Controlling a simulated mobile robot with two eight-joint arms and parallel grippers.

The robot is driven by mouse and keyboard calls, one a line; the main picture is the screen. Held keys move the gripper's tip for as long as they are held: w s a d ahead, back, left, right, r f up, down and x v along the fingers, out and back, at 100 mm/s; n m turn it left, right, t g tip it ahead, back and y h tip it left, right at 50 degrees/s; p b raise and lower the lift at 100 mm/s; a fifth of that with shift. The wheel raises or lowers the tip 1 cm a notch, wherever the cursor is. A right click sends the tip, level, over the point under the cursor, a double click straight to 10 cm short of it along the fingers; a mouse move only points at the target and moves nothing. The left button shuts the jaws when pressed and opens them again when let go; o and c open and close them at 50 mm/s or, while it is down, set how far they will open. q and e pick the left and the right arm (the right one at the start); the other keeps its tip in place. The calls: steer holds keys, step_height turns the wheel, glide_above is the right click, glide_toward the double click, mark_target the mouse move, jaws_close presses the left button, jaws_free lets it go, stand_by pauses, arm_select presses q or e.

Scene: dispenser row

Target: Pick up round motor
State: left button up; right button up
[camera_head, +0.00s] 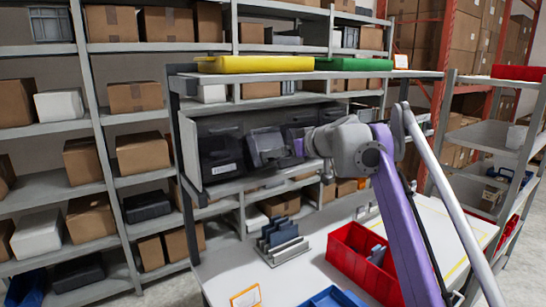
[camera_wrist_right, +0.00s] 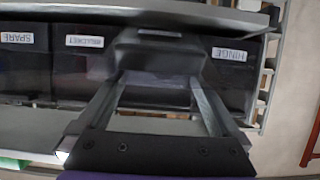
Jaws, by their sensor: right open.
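I cannot clearly make out a round motor in either view. A row of dark dispenser bins stands on the rack shelf, with one labelled dark bin (camera_head: 220,150) at its left end. My right gripper (camera_wrist_right: 158,80) is open at the front of this row; in the head view the wrist hides part of the bins. In the right wrist view a dark, blurred blocky object (camera_wrist_right: 155,52) shows between and beyond the fingertips; I cannot tell what it is or whether they touch it. Labels read SPARE (camera_wrist_right: 17,38) and HINGE (camera_wrist_right: 229,54). My left gripper is not in view.
Below the row, a white table (camera_head: 225,270) holds a grey-blue slotted holder (camera_head: 282,243), a red bin (camera_head: 345,262) with grey parts and a blue bin (camera_head: 330,298). Yellow (camera_head: 255,64) and green (camera_head: 352,64) trays lie on the rack's upper shelf. Shelves of boxes stand behind.

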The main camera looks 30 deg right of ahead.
steer(key=x, duration=0.5)
steer(key=shift+w+d+r, duration=0.1)
steer(key=shift+w+d, duration=0.1)
steer(key=shift+w, duration=0.05)
steer(key=shift+s, duration=0.1)
steer(key=shift+c, duration=0.3)
steer(key=c, duration=1.5)
steer(key=shift+r, duration=0.1)
